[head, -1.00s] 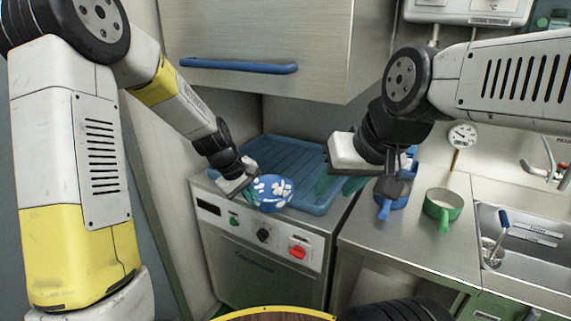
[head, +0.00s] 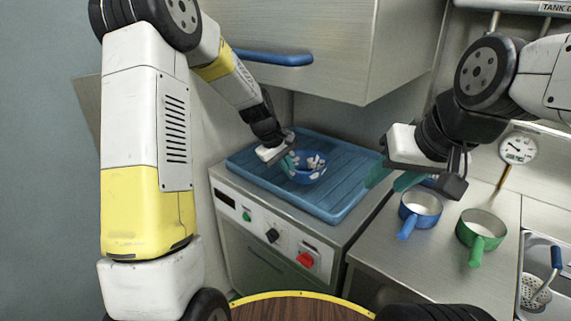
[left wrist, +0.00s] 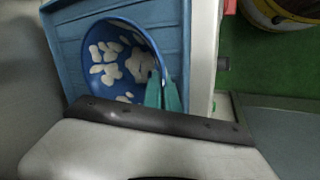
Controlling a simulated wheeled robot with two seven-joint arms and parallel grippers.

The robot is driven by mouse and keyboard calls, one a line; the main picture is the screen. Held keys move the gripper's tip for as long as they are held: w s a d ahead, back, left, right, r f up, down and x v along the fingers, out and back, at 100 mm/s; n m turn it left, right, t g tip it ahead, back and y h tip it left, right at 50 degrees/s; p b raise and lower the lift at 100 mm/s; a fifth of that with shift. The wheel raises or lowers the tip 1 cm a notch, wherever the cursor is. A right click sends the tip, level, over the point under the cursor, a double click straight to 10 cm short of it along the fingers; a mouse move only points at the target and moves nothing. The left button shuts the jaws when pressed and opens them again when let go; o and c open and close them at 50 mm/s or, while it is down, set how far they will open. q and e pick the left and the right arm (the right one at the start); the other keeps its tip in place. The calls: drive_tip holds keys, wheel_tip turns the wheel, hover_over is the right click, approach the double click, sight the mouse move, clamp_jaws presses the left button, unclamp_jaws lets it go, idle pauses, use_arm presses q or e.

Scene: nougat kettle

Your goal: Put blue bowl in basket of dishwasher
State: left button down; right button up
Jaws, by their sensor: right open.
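My left gripper (head: 288,164) is shut on the bowl's left rim. In the left wrist view the teal fingers (left wrist: 163,95) close on the rim of the bowl (left wrist: 108,62), above the basket (left wrist: 180,14). I cannot tell whether the bowl touches the basket floor. My right gripper (head: 394,178) is open and empty, above the counter just right of the basket.
A blue pan (head: 420,209) and a green pan (head: 482,229) stand on the steel counter right of the dishwasher. A wall cabinet (head: 330,45) hangs above the basket. Bare basket floor lies behind the bowl.

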use_arm(q)
drive_tip(key=w+a, duration=0.1)
drive_tip(key=w, duration=0.1)
drive_tip(key=w+a, duration=0.4)
drive_tip(key=shift+w+f, duration=0.15)
drive_tip(key=shift+f, duration=0.2)
wheel_tip(320, 180, down, 4)
drive_tip(key=shift+w+a+r, duration=0.1)
drive_tip(key=shift+a+r, duration=0.05)
drive_tip(key=shift+r, duration=0.05)
drive_tip(key=c, duration=2.1)
unclamp_jaws()
drive_tip(key=shift+f, duration=0.15)
drive_tip(key=o, duration=0.4)
drive_tip(key=v, duration=0.7)
drive_tip(key=shift+r, duration=0.45)
